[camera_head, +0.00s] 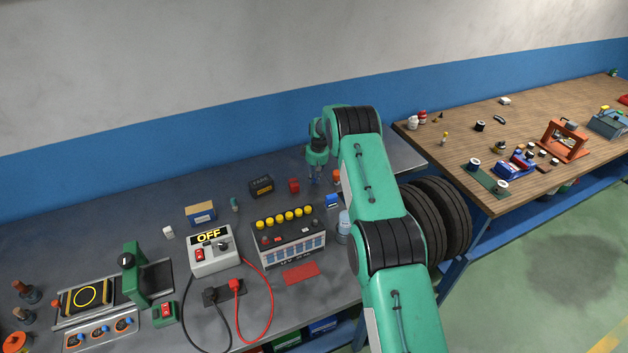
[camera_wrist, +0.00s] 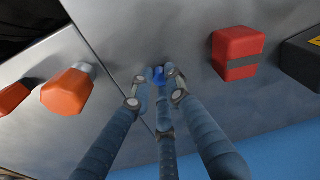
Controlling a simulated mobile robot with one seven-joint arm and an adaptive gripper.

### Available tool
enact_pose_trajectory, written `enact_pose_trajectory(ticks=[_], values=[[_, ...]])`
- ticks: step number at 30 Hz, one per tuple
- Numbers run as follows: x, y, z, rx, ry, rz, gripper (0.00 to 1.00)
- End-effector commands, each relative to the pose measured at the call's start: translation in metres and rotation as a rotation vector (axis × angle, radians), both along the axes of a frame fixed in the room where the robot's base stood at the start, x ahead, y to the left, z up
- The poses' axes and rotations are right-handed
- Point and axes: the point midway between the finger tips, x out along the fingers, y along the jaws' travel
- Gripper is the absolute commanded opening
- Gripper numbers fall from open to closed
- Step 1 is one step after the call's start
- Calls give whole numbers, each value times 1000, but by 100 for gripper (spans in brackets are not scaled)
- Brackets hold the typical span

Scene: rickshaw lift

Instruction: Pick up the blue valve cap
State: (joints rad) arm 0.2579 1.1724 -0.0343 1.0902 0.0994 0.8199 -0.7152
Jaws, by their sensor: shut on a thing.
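The blue valve cap (camera_wrist: 158,74) shows as a small bright blue piece between my fingertips in the wrist view, mostly covered by them. My gripper (camera_wrist: 156,88) has its blue-grey fingers closed together around it, over the grey bench top. In the head view my gripper (camera_head: 316,181) points down near the back of the bench, and I cannot make out the cap there. Whether the cap touches the bench or is just above it, I cannot tell.
A red block (camera_wrist: 238,53) and a dark box (camera_wrist: 303,58) lie to the right in the wrist view. An orange-capped item (camera_wrist: 68,94) lies to the left.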

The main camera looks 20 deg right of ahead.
Motion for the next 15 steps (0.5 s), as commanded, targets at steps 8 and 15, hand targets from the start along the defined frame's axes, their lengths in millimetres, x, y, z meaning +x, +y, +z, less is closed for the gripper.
enact_pose_trajectory(ticks=[8,15], values=[[1,0,32,-1,-4,0,5],[1,0,69,0,-2,1,5]])
